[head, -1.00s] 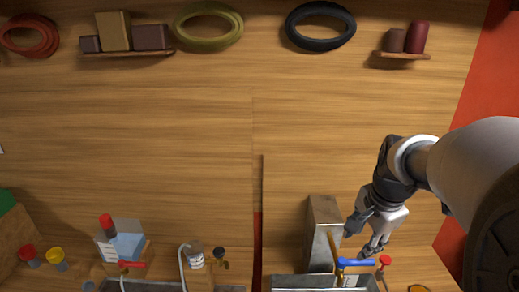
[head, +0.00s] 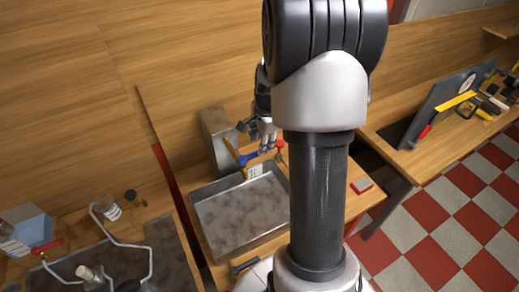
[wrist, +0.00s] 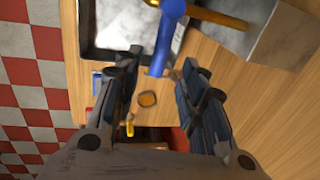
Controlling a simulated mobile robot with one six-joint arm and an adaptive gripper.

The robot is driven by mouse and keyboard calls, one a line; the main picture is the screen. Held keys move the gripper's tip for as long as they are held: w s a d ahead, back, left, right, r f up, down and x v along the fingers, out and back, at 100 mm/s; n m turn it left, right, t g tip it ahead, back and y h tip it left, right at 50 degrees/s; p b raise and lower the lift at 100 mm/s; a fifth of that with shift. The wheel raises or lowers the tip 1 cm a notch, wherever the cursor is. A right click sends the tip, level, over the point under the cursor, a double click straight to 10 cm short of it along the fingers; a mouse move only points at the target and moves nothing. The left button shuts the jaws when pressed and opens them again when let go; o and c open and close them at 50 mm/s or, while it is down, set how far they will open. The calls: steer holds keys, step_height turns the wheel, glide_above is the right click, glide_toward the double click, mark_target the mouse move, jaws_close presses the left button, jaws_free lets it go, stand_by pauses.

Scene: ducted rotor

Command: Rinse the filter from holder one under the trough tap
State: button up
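My gripper (head: 257,134) is above the back right corner of the metal trough (head: 238,212), beside a tap with a blue handle (head: 256,156). In the wrist view my gripper (wrist: 163,62) is open. Its two dark fingers stand apart, with the end of the blue handle (wrist: 166,40) showing between their tips. I cannot tell whether they touch it. I cannot make out the filter or holder one; my arm hides part of the bench.
A grey metal block (head: 217,138) stands behind the trough. A red-topped knob (head: 279,144) is right of the tap. A small round orange-brown item (wrist: 147,98) lies on the wood. A tool bench (head: 440,150) stands right.

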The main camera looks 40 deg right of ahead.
mark_target(255, 154)
steer(key=f, duration=0.2)
steer(key=w+f, duration=0.1)
steer(key=f, duration=0.2)
steer(key=shift+d+f, duration=0.1)
steer(key=shift+c, duration=0.5)
jaws_close()
